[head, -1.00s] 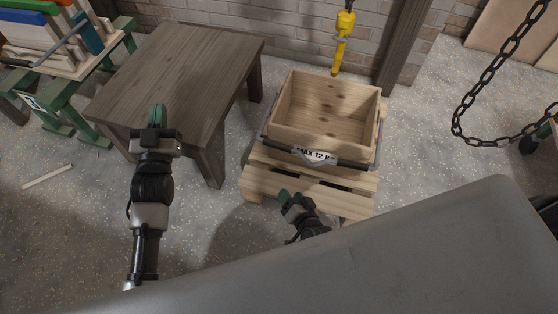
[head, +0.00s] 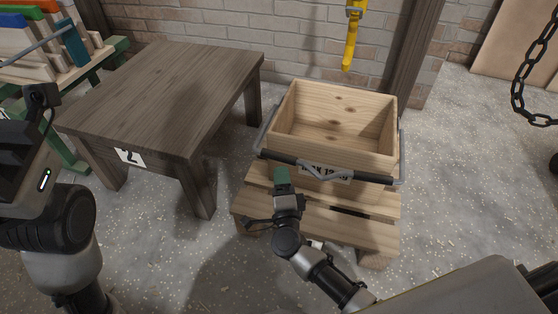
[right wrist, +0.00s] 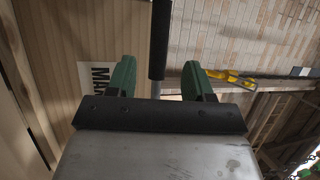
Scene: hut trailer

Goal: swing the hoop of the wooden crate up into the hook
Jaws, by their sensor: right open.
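The wooden crate (head: 333,142) stands upright and open on a pallet in the head view. Its grey metal hoop hangs down across the crate's front, with a dark grip sleeve (head: 345,173) on its bar. The yellow hook (head: 351,40) hangs behind and above the crate; it also shows in the right wrist view (right wrist: 232,77). My right gripper (head: 282,176) is open just in front of the bar. In the right wrist view the bar (right wrist: 159,45) appears between its green fingers (right wrist: 160,78); contact cannot be told. My left arm is at the left edge, its fingers unseen.
The pallet (head: 300,222) carries the crate. A dark wooden table (head: 165,90) stands left of it. A chain (head: 519,85) hangs at the right. A brick wall is behind. The floor between table and pallet is clear.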

